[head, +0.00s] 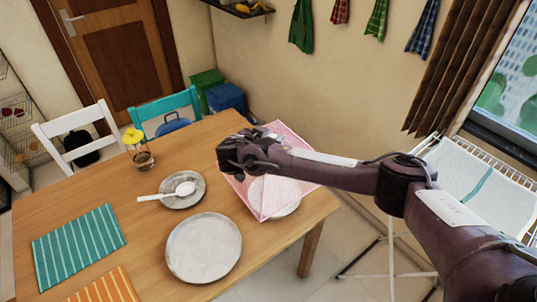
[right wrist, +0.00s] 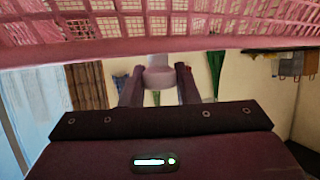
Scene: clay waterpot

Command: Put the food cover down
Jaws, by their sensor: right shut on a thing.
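The food cover (head: 264,196) is a pink mesh cover at the right end of the wooden table, over a pale plate (head: 287,209) that shows partly through and beside it. Its mesh (right wrist: 150,25) fills the top of the right wrist view. My right gripper (head: 250,148) is over the cover, and its arm hides the cover's middle. In the right wrist view its two fingers are shut on the cover's pale knob (right wrist: 159,76). I cannot tell whether the cover's rim touches the table. My left gripper is not in view.
The table (head: 130,190) also bears a large pale plate (head: 203,248), a small plate (head: 184,200) with a white spoon (head: 165,194), a yellow-lidded jar (head: 138,149), and teal (head: 80,246) and orange (head: 105,288) striped mats. A drying rack (head: 485,180) stands at right.

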